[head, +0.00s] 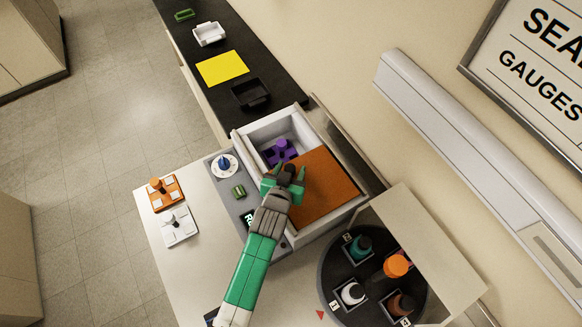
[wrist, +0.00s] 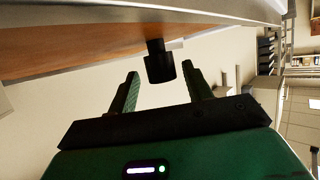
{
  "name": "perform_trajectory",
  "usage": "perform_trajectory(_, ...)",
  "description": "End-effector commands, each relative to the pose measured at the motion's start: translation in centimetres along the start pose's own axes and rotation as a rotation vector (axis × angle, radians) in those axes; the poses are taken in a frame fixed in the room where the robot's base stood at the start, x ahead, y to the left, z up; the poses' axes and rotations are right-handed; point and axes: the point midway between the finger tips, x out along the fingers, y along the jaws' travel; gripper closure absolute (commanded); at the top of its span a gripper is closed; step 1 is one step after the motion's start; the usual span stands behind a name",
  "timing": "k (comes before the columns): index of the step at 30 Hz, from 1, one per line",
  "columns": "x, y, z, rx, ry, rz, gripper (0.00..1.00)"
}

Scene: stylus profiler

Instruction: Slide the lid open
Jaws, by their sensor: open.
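The orange-brown lid (head: 325,190) covers the right part of a white-walled box (head: 243,146). The left part of the box is open, with a purple piece (head: 280,152) inside. My green gripper (head: 286,172) is at the lid's left edge in the head view. In the wrist view, my open gripper (wrist: 165,88) has one finger on each side of the line to a black knob (wrist: 160,66). The knob sticks out from the lid (wrist: 90,55) and sits at or just beyond the fingertips; I cannot tell whether they touch it.
A turntable (head: 338,262) with several capped bottles stands at lower right, near a beige panel (head: 435,240). A blue-topped dial (head: 224,164) and a green piece (head: 239,192) are left of the box. Orange (head: 166,192) and white (head: 180,227) holders sit on the pale table.

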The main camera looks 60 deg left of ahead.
Motion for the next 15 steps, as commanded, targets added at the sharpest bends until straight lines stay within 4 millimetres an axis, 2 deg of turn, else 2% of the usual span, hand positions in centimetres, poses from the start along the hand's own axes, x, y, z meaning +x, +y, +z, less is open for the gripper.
perform_trajectory(3,-2.6,0.1,0.1,-0.001,-0.001,0.001,0.50)
perform_trajectory(9,-6.0,0.1,0.1,-0.001,-0.001,0.001,0.50)
perform_trajectory(15,-6.9,0.1,0.0,0.001,0.001,0.001,0.50)
